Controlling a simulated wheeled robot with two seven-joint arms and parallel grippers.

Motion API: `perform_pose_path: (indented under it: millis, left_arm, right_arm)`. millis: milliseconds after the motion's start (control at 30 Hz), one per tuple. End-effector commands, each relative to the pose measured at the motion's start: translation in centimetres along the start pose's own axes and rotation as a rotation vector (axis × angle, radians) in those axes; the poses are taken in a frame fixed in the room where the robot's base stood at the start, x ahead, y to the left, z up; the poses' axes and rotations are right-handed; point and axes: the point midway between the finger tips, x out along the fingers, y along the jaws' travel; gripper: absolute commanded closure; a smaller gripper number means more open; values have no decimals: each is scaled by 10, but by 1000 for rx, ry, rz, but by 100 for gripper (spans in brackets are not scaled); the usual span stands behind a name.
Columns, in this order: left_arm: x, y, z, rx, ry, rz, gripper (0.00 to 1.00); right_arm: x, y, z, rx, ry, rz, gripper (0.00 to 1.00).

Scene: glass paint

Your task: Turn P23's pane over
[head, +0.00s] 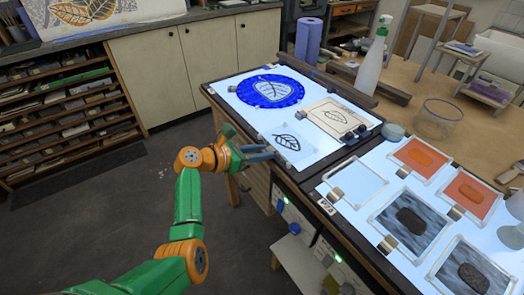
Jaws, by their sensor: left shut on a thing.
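My left gripper (262,152) reaches in from the left at the front edge of the left light table (243,110). It is shut on the near-left edge of a clear pane with a black leaf drawn on it (287,141). The pane is at the table's front corner; I cannot tell if it touches the surface. A small tag reading P23 (326,207) is on the right light table (340,222), beside a pale square frame (356,183). I cannot tell whether that frame holds clear glass. My right gripper is not in view.
A blue round piece with a leaf (270,91) and a cream leaf board (337,118) lie behind the held pane. Orange and grey panes (421,156) fill the right light table. A spray bottle (373,60) and a glass bowl (439,113) stand behind. Open floor lies left.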

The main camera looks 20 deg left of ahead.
Motion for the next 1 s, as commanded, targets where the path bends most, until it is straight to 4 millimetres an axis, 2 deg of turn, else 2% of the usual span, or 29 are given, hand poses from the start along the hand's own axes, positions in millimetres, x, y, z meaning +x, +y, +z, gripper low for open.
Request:
perform_pose_path:
  millis: [267, 300, 400, 700, 767, 1000]
  left_arm:
    - [1, 0, -2, -1, -1, 1, 100]
    - [1, 0, -2, -1, -1, 1, 57]
    - [1, 0, -2, 0, -1, 1, 33]
    - [-1, 0, -3, -1, 1, 1, 33]
    - [-10, 1, -2, 1, 0, 3, 33]
    - [-59, 1, -3, 1, 0, 3, 33]
  right_arm:
    - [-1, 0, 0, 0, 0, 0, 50]
    - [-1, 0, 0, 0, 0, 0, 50]
    - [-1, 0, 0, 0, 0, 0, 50]
    - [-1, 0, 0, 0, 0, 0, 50]
    - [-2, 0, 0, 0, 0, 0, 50]
    - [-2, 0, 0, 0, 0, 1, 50]
